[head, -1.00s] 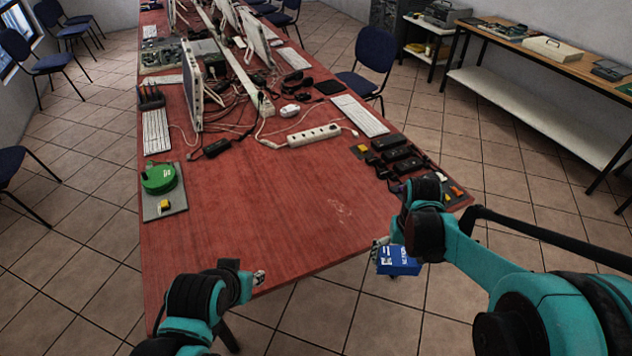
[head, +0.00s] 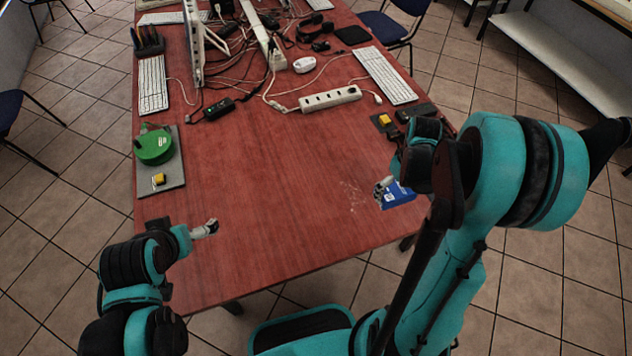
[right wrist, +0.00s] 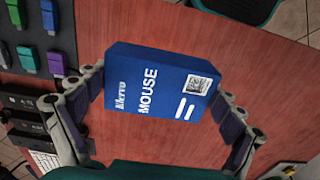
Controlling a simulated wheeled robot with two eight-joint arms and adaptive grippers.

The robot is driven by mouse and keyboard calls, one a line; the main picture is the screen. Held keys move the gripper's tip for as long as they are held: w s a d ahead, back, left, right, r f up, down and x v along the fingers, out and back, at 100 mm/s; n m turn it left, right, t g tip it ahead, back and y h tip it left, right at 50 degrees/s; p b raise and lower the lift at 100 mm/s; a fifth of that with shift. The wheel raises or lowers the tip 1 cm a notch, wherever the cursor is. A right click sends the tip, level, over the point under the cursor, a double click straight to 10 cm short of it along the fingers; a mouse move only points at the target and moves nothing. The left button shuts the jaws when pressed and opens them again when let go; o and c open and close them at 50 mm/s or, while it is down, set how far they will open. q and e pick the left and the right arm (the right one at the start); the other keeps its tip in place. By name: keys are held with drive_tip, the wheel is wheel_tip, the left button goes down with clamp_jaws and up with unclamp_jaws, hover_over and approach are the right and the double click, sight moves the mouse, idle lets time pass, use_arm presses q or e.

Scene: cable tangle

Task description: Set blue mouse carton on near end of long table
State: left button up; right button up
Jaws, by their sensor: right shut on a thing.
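The blue mouse carton (head: 398,196) is over the right side of the red long table's near end (head: 270,230) in the head view. I cannot tell whether it touches the tabletop. In the right wrist view the carton (right wrist: 158,82) shows its white "MOUSE" lettering and a code label between the two fingers. My right gripper (head: 385,187) is shut on it, partly hidden by my own arm in the head view. My left gripper (head: 207,229) is over the table's near left part, apart from the carton; its jaw opening is too small to make out.
A grey mat (head: 172,178) with a green round object (head: 153,147) lies at the left edge. A white power strip (head: 330,98), keyboard (head: 385,76) and cables lie farther back. Colored blocks on a dark panel (right wrist: 38,42) sit beside the right gripper. The near middle is bare.

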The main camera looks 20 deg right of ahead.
drive_tip(key=shift+s+d+f, duration=0.1)
drive_tip(key=shift+d+f, duration=0.1)
drive_tip(key=shift+f, duration=0.15)
drive_tip(key=b, duration=0.4)
hover_over(357, 203)
wheel_tip(357, 203, down, 7)
drive_tip(key=shift+r, duration=0.1)
drive_tip(key=shift+f+b, duration=0.8)
drive_tip(key=shift+f, duration=1.15)
drive_tip(key=shift+f, duration=0.1)
drive_tip(key=o, duration=0.9)
